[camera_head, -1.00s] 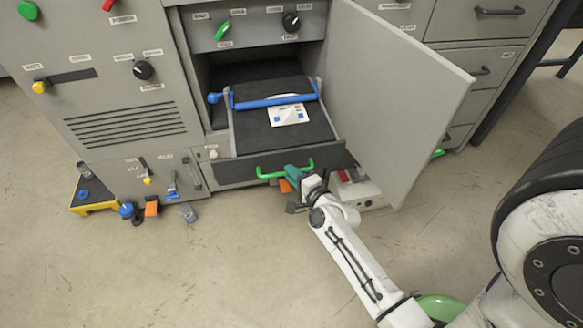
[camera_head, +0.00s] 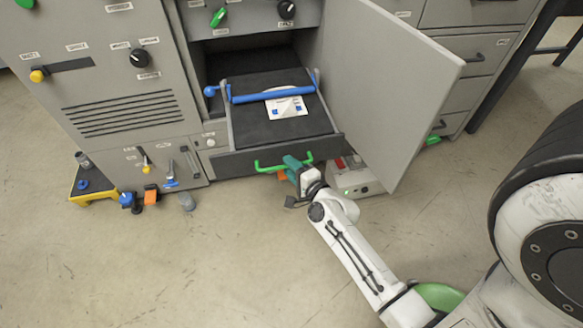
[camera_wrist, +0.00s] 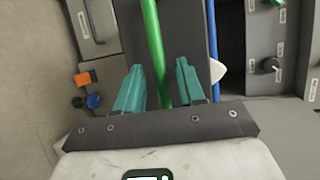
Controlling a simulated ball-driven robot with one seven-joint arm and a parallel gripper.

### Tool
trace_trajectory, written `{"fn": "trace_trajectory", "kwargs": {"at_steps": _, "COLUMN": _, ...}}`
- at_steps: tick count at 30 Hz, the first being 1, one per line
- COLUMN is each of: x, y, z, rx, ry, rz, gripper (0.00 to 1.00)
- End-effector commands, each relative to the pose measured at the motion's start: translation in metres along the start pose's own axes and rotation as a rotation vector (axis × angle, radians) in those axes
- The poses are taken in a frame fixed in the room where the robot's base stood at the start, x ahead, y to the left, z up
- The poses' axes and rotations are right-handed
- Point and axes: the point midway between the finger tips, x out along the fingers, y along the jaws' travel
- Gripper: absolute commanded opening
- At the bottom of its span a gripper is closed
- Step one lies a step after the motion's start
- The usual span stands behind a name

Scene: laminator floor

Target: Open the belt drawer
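A dark drawer (camera_head: 240,162) with a green bar handle (camera_head: 270,168) sticks out of the grey cabinet; its label cannot be read. A blue roller (camera_head: 272,97) and a white card with blue marks (camera_head: 288,107) are on its dark top. My gripper (camera_head: 290,163) is at the right part of the handle. In the wrist view, my gripper's teal fingers (camera_wrist: 159,67) are apart. The green handle (camera_wrist: 154,40) runs between them, with gaps visible on both sides. The fingertips' contact with the drawer front cannot be judged.
A large grey door (camera_head: 395,90) stands open to the right of the drawer. A white box (camera_head: 357,184) is on the floor beneath it. A yellow-edged stand (camera_head: 92,190) and several small items are on the floor at left. The floor in front is clear.

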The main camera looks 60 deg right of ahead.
Motion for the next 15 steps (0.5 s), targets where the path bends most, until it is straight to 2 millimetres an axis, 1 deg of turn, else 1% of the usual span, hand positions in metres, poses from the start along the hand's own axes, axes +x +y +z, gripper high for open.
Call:
{"fn": "trace_trajectory", "kwargs": {"at_steps": 8, "x": -0.001, "y": -0.001, "z": 0.000, "rx": 0.000, "ry": 0.000, "rz": -0.001, "gripper": 0.40}}
{"fn": "trace_trajectory", "kwargs": {"at_steps": 11, "x": -0.009, "y": 0.000, "z": 0.000, "rx": 0.000, "ry": 0.000, "rz": 0.001, "gripper": 0.40}}
{"fn": "trace_trajectory", "kwargs": {"at_steps": 15, "x": -0.031, "y": 0.000, "z": 0.000, "rx": -0.001, "ry": -0.001, "rz": 0.003, "gripper": 0.40}}
